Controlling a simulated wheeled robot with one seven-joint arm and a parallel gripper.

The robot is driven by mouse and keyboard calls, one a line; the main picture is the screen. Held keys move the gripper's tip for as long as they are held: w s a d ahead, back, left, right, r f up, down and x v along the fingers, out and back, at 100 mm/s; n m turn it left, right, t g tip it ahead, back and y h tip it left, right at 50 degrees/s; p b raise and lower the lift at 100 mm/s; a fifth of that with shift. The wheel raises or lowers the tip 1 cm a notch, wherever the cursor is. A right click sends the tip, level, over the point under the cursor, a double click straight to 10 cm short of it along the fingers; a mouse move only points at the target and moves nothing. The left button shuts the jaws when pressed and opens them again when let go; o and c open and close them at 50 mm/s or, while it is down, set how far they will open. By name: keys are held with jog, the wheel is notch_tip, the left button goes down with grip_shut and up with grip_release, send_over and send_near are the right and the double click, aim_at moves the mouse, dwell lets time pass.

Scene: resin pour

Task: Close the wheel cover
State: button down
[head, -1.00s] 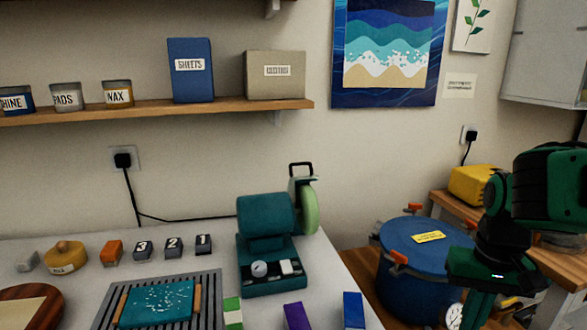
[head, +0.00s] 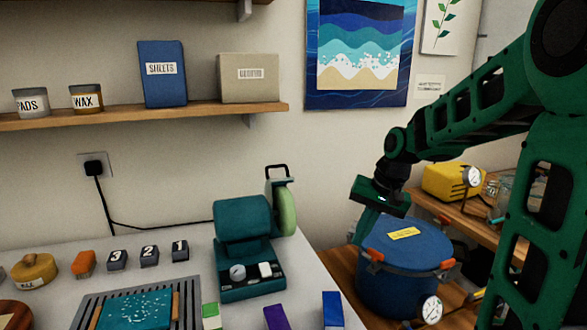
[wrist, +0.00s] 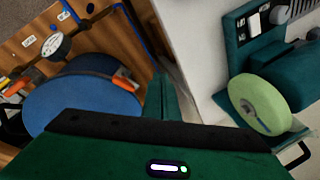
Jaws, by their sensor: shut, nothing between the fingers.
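The teal machine (head: 243,240) stands at the right rear of the white table, with a pale green wheel (head: 287,211) on its right side. A grey-green cover with a black handle (head: 277,169) stands up above and behind the wheel, so the wheel's front is exposed. In the wrist view the wheel (wrist: 262,103) is at the right, and the handle (wrist: 300,156) is at the lower right edge.
The blue pot (head: 405,270) with orange clamps and a gauge (head: 431,308) stands right of the table. A yellow box (head: 450,182) is on the wooden bench behind. Numbered blocks (head: 149,254) and a teal piece on a rack (head: 135,310) lie left of the machine.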

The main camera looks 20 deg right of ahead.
jog(key=w+a+t+y, duration=0.1)
jog(key=w+a+y, duration=0.2)
jog(key=w, duration=0.9)
jog(key=w+d+r+m+t+y, duration=0.35)
jog(key=w+r+y, duration=0.45)
jog(key=w+r, duration=0.3)
jog(key=s+a+r+x, duration=0.1)
jog(key=x, duration=0.9)
jog(key=shift+n+y, duration=0.3)
jog(key=shift+n, duration=0.05)
jog(key=shift+s+a+r, duration=0.1)
jog(key=shift+s+r, duration=0.4)
jog(key=shift+s, duration=0.4)
jog(key=shift+s+a+r, duration=0.15)
jog(key=shift+s+r, duration=0.35)
jog(key=shift+s, duration=0.4)
